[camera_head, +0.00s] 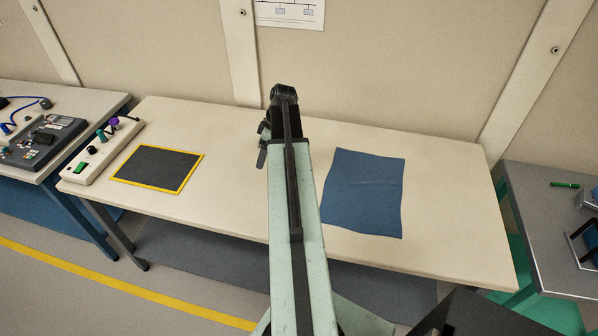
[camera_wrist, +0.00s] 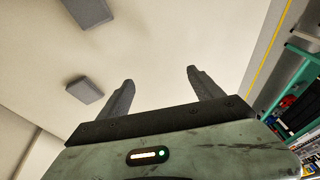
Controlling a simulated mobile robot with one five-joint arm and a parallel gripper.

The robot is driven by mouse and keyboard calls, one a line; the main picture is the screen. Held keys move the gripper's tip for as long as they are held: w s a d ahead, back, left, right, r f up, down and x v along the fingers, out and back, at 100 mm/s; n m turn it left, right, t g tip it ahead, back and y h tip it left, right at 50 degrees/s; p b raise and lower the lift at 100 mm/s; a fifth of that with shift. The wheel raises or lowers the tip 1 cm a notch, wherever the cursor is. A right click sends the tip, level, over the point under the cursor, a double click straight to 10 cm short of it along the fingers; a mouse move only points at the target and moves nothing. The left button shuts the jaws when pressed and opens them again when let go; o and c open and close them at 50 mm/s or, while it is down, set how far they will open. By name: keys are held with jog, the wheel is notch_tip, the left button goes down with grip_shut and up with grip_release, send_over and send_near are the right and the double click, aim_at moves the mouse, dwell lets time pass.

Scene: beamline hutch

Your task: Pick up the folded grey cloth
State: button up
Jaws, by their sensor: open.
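No folded grey cloth can be made out in either view. The only cloth I see is a flat blue one (camera_head: 362,192) on the right half of the pale table in the head view, just right of my arm. My arm hides a strip of the table's middle. My gripper (camera_wrist: 160,76) shows in the wrist view with its two fingers apart and nothing between them. In the head view the gripper is mostly hidden at the far end of my arm, above the table's back part.
A dark mat with a yellow border (camera_head: 157,169) and a white control box (camera_head: 98,153) lie on the table's (camera_head: 225,205) left side. Two grey blocks, one of them this one (camera_wrist: 85,90), show against a pale surface. A grey side table (camera_head: 540,215) stands at right.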

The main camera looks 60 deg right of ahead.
jog(key=s+d+f+n+t+b, duration=0.1)
jog(key=s+d, duration=1)
jog(key=d, duration=0.1)
jog(key=b+x, duration=0.7)
jog(key=x, duration=0.1)
jog(key=shift+w+d+f+b, duration=0.1)
jog(key=shift+w+f+b, duration=0.05)
jog(key=shift+w+b, duration=0.15)
jog(key=shift+c, duration=0.2)
jog(key=c, duration=1.4)
jog(key=shift+o, duration=0.2)
jog(key=shift+r, duration=0.2)
jog(key=shift+r+p, duration=0.7)
jog(key=shift+p, duration=0.2)
jog(key=r+p, duration=0.2)
jog(key=shift+s+a+r, duration=0.2)
jog(key=shift+a+r, duration=0.05)
jog(key=shift+a, duration=0.15)
jog(key=s+a, duration=0.2)
jog(key=a, duration=0.2)
jog(key=s+a+p, duration=0.1)
jog(key=s+a, duration=0.2)
jog(key=a, duration=0.1)
jog(key=s+a+r, duration=0.1)
jog(key=s+a, duration=0.2)
jog(key=a, duration=0.1)
jog(key=shift+s+a, duration=0.1)
jog(key=shift+a, duration=0.3)
